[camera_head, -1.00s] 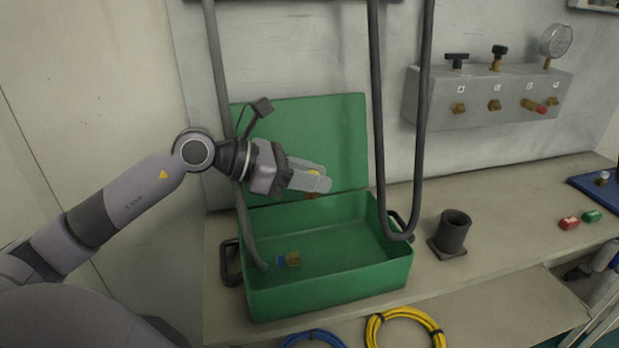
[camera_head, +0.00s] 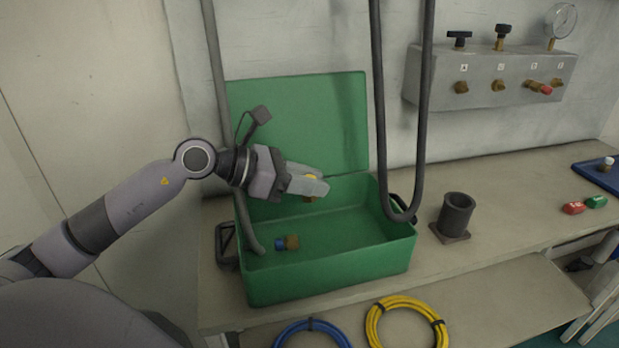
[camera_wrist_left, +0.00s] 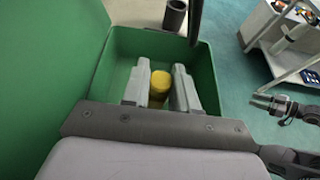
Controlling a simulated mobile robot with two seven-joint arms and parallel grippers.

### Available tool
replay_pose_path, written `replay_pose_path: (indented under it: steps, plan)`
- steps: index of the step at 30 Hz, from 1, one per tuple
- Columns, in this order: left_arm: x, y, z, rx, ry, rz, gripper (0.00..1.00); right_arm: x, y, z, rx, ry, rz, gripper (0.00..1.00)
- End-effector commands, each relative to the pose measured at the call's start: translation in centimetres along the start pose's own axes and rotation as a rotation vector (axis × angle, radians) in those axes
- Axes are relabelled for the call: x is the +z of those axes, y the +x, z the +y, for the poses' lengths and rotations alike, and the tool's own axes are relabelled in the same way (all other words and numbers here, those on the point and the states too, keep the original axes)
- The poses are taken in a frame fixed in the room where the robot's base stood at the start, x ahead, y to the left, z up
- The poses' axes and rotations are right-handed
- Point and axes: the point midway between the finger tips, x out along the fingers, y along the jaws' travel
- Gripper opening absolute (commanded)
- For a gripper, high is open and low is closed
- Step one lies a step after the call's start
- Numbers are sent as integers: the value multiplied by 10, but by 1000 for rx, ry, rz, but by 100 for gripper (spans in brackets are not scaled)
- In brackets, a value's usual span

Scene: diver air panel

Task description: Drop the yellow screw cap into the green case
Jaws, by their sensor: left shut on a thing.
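The green case (camera_head: 330,275) stands open on the bench, its lid (camera_head: 300,120) raised against the wall. My left gripper (camera_head: 308,186) is over the inside of the case, near the lid side. It is shut on the yellow screw cap (camera_wrist_left: 159,84), which sits between the two grey fingers in the left wrist view. In the head view the fingers mostly hide the cap, and a bit of brass shows below them. Another gripper (camera_wrist_left: 276,106), apparently my right one, shows at the right edge of the left wrist view; its jaws are too small to read.
A blue-capped brass fitting (camera_head: 287,242) lies on the case floor. Dark hoses (camera_head: 424,110) hang by the case. A dark cup (camera_head: 455,215) stands to its right. Blue (camera_head: 312,335) and yellow (camera_head: 405,322) hose coils are in front. Red (camera_head: 573,208) and green (camera_head: 596,202) pieces lie farther right.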

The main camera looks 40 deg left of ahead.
Motion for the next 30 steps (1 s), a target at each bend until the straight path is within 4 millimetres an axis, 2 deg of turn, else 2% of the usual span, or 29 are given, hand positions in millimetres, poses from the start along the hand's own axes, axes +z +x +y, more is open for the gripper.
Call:
replay_pose_path:
  steps: [1, 3, 16, 30]
  plan:
    - [0, 0, 0, 0, 0, 0, 38, 0, 0, 0, 0, 0, 0, 43]
    - [0, 0, 0, 0, 0, 0, 58, 0, 0, 0, 0, 0, 0, 43]
    - [-2, -5, 0, 1, -1, 3, 58, 2, 2, 0, 0, 0, 0, 43]
    - [-2, -52, 0, 0, -2, 1, 58, 15, 11, 0, 0, 0, 0, 43]
